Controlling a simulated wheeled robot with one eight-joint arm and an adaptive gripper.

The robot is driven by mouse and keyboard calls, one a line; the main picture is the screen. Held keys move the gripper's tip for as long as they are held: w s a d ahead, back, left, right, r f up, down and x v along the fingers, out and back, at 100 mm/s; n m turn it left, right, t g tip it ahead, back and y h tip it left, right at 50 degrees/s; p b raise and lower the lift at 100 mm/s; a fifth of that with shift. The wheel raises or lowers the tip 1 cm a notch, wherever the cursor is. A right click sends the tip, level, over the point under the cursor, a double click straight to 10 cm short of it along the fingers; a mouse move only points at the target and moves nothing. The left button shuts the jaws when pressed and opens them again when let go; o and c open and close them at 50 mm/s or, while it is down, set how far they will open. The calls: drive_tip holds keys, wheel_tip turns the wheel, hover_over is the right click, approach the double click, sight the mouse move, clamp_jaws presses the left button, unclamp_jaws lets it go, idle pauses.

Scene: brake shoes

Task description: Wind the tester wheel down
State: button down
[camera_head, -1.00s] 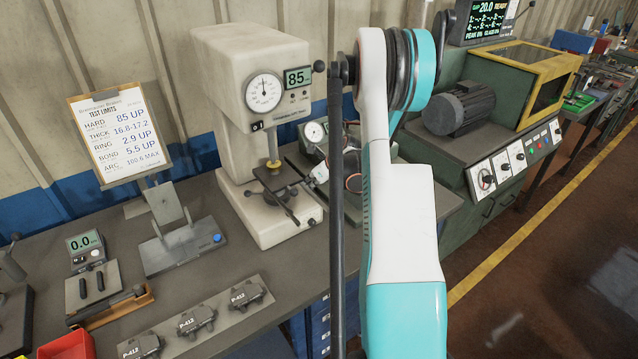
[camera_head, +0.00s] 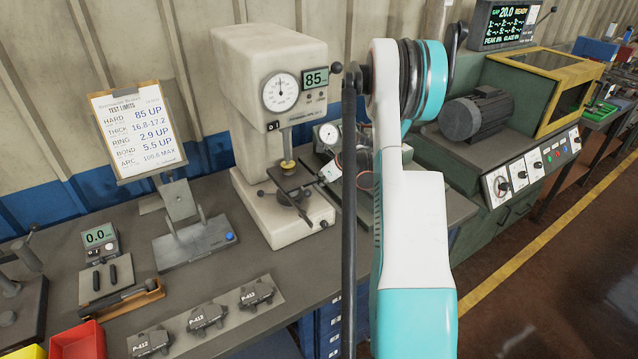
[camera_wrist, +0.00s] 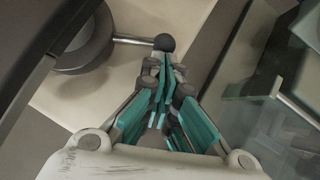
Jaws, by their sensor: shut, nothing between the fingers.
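The cream tester (camera_head: 268,85) stands on the bench with a round dial and a display reading 85. Its dark wheel (camera_head: 291,197) sits low on the column, under the dark plate. In the wrist view the wheel (camera_wrist: 85,45) is at the upper left, with a thin rod ending in a black ball knob (camera_wrist: 164,42). My gripper (camera_wrist: 164,62) is shut and empty, its fingertips just short of the knob; I cannot tell if they touch it.
A small gauge unit (camera_head: 328,132) stands close right of the tester. A grey stand (camera_head: 195,240) and a limits board (camera_head: 138,130) are to the left. Several P-412 pads lie on a strip (camera_head: 268,283) at the bench front. A green machine (camera_head: 500,130) stands right.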

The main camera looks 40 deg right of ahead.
drive_tip(key=shift+w, duration=0.15)
drive_tip(key=shift+w+d+f+n+y+b, duration=0.15)
drive_tip(key=shift+w+n+y+b, duration=0.3)
drive_tip(key=shift+w+n+y, duration=0.55)
drive_tip(key=w+n+g+y, duration=0.1)
drive_tip(key=w+n, duration=0.1)
drive_tip(key=n, duration=0.1)
drive_tip(key=shift+w+b, duration=0.35)
drive_tip(key=shift+w, duration=0.05)
drive_tip(key=shift+w+a+n+g+y, duration=0.35)
drive_tip(key=shift+w+n+g+y, duration=0.15)
drive_tip(key=shift+w+n+y, duration=0.4)
drive_tip(key=shift+w+a+b, duration=0.25)
drive_tip(key=shift+w+a, duration=0.4)
drive_tip(key=shift+w, duration=0.2)
drive_tip(key=shift+w+a+b, duration=0.25)
drive_tip(key=shift+w+a, duration=0.35)
drive_tip(key=shift+w, duration=0.25)
drive_tip(key=d, duration=0.1)
drive_tip(key=s+d+r, duration=0.1)
drive_tip(key=s+d, duration=0.1)
drive_tip(key=d, duration=0.1)
drive_tip(key=shift+r, duration=0.3)
drive_tip(key=w+d+p+v, duration=0.1)
drive_tip(key=p+v, duration=0.1)
drive_tip(key=v, duration=0.7)
drive_tip(key=shift+w+r, duration=0.15)
drive_tip(key=shift+w, duration=0.15)
